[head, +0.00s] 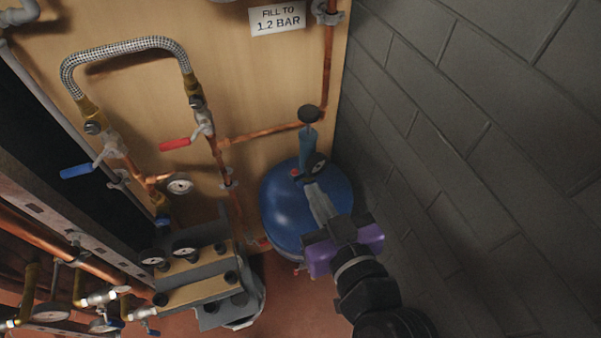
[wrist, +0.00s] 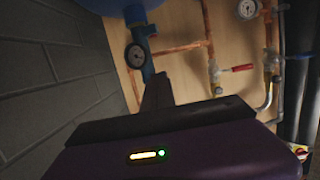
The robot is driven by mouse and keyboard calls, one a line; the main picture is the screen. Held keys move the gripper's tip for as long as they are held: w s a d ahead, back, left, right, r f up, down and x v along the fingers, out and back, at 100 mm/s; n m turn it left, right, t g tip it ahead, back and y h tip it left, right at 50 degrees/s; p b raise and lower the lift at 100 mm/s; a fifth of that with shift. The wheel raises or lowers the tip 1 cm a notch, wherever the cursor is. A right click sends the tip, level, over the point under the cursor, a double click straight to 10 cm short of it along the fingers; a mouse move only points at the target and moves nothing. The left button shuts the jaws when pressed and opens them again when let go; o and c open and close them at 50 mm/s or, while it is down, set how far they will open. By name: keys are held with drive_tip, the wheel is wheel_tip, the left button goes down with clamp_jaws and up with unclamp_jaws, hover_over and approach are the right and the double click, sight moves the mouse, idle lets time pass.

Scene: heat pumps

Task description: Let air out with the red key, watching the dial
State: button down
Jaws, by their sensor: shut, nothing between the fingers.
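A small red piece (head: 294,172) shows beside the blue upright fitting (head: 306,145) above a blue tank (head: 283,212); it is too small to tell whether it is the red key. A red lever (head: 175,143) is on a valve further left, also in the wrist view (wrist: 239,68). My gripper (head: 309,184) is shut and empty, its fingertips just below the dial in the head view; I cannot tell whether they touch the fitting.
A sign (head: 277,19) reads "FILL TO 1.2 BAR". A braided hose (head: 125,47), a blue lever (head: 76,171) and another dial (head: 180,186) are on the left. A grey block wall (head: 470,130) stands close on the right. Pump equipment (head: 205,290) is at lower left.

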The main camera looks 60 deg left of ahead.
drive_tip(key=shift+a, duration=0.1)
drive_tip(key=p, duration=0.2)
hover_over(295, 172)
drive_tip(key=s+d, duration=0.1)
drive_tip(key=d, duration=0.2)
wheel_tip(295, 172, down, 2)
drive_tip(key=shift+a+f, duration=0.2)
drive_tip(key=shift+f, duration=0.95)
drive_tip(key=shift+a+f, duration=0.15)
drive_tip(key=shift+f, duration=0.95)
